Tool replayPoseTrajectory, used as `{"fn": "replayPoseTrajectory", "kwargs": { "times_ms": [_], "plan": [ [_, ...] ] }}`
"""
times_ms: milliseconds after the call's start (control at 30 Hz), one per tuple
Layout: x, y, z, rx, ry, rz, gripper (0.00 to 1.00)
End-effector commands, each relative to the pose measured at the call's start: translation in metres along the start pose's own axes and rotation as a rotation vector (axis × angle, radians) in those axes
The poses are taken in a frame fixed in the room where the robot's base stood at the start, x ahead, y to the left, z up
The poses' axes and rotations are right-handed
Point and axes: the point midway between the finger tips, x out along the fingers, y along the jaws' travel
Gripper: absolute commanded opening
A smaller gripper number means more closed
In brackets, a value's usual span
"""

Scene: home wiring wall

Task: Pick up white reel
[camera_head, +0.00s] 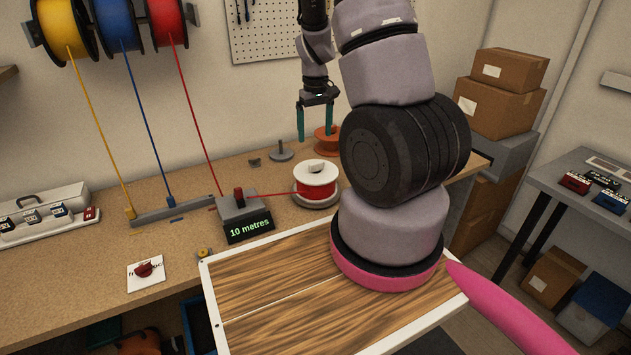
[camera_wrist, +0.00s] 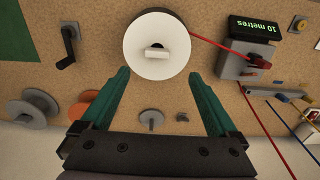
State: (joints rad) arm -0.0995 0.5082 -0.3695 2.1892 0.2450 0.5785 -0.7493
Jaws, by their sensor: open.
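The white reel (camera_head: 316,177) stands on the workbench on a grey round base, with red wire wound on it. In the wrist view the white reel (camera_wrist: 157,46) shows its round white top face and a raised block at its centre, just beyond my fingertips. My gripper (camera_head: 315,122) is open and empty, with its green fingers pointing down, above the bench and behind the reel. In the wrist view my gripper's fingers (camera_wrist: 158,72) are spread wide, and the reel lies ahead, about midway between them. The fingers do not appear to touch it.
A red wire runs from the reel to a grey meter box (camera_head: 240,203) reading "10 metres". An orange spool (camera_head: 327,140) and a grey spindle stand (camera_head: 280,152) are behind the reel. A wooden tray (camera_head: 285,272) lies in front. Yellow, blue and red wires hang at left.

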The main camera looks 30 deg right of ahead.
Motion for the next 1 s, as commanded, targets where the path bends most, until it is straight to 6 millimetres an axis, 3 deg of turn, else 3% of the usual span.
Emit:
{"fn": "replayPoseTrajectory", "kwargs": {
  "times_ms": [300, 567, 800, 1000],
  "plan": [
    [0.048, 0.004, 0.001, -0.007, -0.012, 0.006, 0.95],
    [0.07, 0.004, -0.001, -0.007, -0.011, 0.006, 0.95],
    [0.105, 0.005, -0.004, -0.007, -0.01, 0.005, 0.95],
    [0.114, 0.005, -0.005, -0.007, -0.007, 0.006, 0.95]
  ]
}}
